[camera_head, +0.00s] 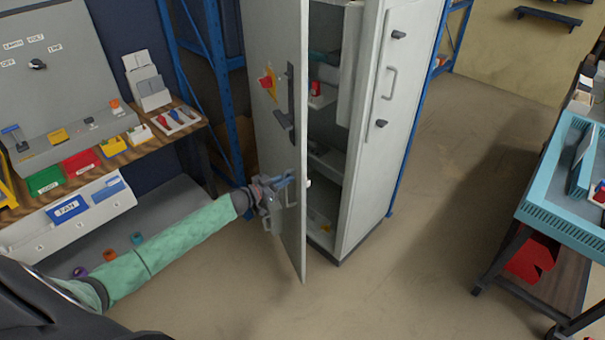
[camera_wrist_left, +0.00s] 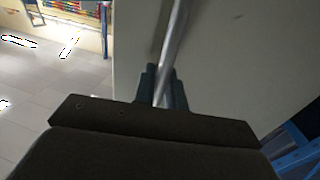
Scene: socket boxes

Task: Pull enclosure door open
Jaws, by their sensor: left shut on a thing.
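The enclosure (camera_head: 380,130) is a tall light-grey cabinet in the middle of the head view. Its left door (camera_head: 262,75) stands partly open, swung outward, and shelves with several items show inside. My left gripper (camera_head: 283,190) is at the lower part of this door's outer face. In the left wrist view, the gripper fingers (camera_wrist_left: 161,92) are shut around a metal bar handle (camera_wrist_left: 175,40) on the pale door panel (camera_wrist_left: 220,60). The gripper hides part of the handle. My right gripper is not in view.
A workbench with coloured bins (camera_head: 80,165) and a control panel stands at the left. A blue rack (camera_head: 215,70) is behind the door. A teal-topped cart (camera_head: 540,205) stands at the right. The floor (camera_head: 420,250) in front of the cabinet is clear.

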